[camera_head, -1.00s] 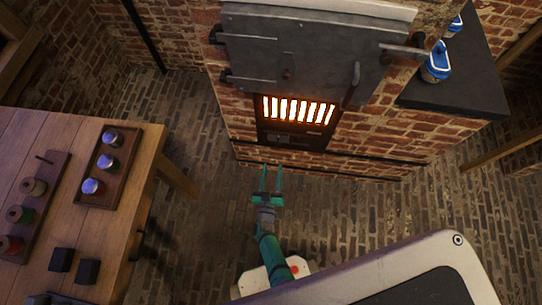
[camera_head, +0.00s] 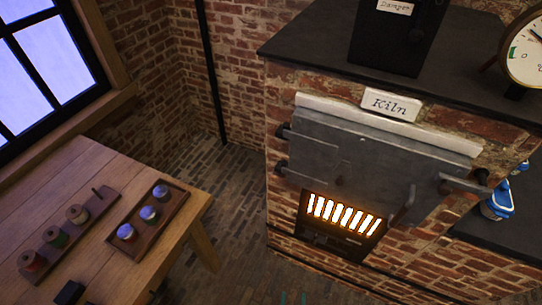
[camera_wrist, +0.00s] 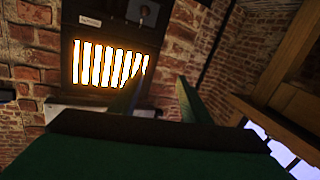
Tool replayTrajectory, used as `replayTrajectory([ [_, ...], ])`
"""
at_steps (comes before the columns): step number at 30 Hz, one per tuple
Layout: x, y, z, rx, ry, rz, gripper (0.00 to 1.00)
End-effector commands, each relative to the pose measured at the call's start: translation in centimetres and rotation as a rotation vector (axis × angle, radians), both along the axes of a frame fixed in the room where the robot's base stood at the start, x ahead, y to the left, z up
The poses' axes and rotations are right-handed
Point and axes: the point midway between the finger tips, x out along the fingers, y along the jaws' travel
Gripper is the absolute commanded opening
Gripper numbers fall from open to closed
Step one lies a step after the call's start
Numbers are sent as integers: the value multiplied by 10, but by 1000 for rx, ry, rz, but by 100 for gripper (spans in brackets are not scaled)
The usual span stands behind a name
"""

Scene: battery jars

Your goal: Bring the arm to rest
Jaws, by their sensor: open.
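My gripper (camera_head: 293,298) shows in the head view only as two teal fingertips at the bottom edge, below the kiln. They stand apart with nothing visible between them. In the wrist view my gripper (camera_wrist: 160,85) points toward the glowing grate (camera_wrist: 108,64) of the kiln, with green fingers and a dark palm in the foreground. The rest of my arm is out of the head view.
The brick kiln (camera_head: 385,155) has a closed grey door and a lit grate. A wooden table (camera_head: 100,165) at left carries a tray (camera_head: 133,245) of jars and a rack of spools. Blue-and-white vessels (camera_head: 498,205) stand on the right ledge. Floor between table and kiln is clear.

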Motion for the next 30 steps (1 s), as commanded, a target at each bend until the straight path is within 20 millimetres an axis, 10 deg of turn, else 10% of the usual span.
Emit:
replayTrajectory([
  [18,-107,69,202,131,145,102,43],
  [30,-113,74,232,148,164,93,43],
])
